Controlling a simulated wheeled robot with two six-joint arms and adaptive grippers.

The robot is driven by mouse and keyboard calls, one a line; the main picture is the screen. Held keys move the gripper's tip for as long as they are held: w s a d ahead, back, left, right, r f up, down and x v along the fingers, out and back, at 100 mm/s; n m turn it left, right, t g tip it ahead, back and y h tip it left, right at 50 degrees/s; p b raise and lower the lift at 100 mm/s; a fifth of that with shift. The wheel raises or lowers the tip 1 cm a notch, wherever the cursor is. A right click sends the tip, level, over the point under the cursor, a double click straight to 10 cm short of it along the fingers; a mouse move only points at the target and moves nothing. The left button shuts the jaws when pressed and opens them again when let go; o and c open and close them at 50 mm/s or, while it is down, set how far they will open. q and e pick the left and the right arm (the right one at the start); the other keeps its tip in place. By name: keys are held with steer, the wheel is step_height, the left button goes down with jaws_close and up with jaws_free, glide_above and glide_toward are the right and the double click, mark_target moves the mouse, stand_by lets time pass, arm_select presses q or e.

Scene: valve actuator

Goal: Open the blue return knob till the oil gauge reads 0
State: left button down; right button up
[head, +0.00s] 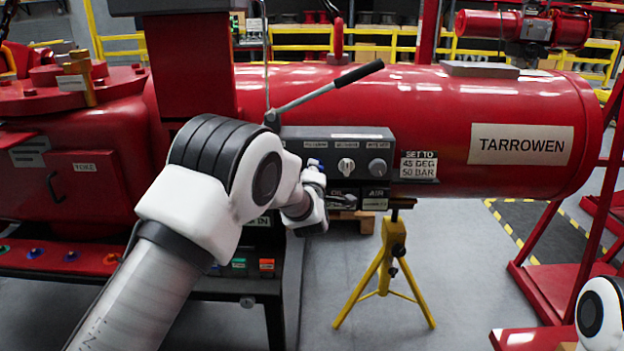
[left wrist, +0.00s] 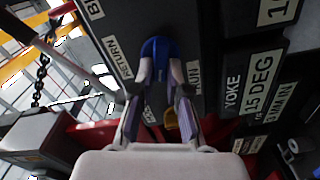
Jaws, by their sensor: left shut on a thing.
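The blue return knob (left wrist: 156,48) is on the dark control panel (head: 335,133), beside a label reading RETURN in the left wrist view. My left gripper (left wrist: 160,70) is shut on the knob, one finger on each side. In the head view, my left gripper (head: 313,180) is at the panel's left side, and only a speck of the blue knob (head: 314,163) shows above it. An OIL label (head: 343,193) is just right of the gripper. I cannot make out an oil gauge reading. My right gripper is out of view.
A lever with a black grip (head: 358,75) rises above the panel. A sign reads SET TO 45 DEG 50 BAR (head: 419,165). A yellow stand (head: 388,265) is below the red cylinder (head: 430,105).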

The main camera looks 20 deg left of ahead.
arm_select(q)
steer(key=shift+f+n+b, duration=0.2)
steer(key=shift+n+b, duration=0.7)
steer(key=shift+n, duration=0.3)
steer(key=c, duration=1.2)
jaws_free()
steer(key=shift+o, duration=0.2)
steer(key=v, duration=0.7)
steer(key=shift+s, duration=0.25)
steer(key=shift+r, duration=0.1)
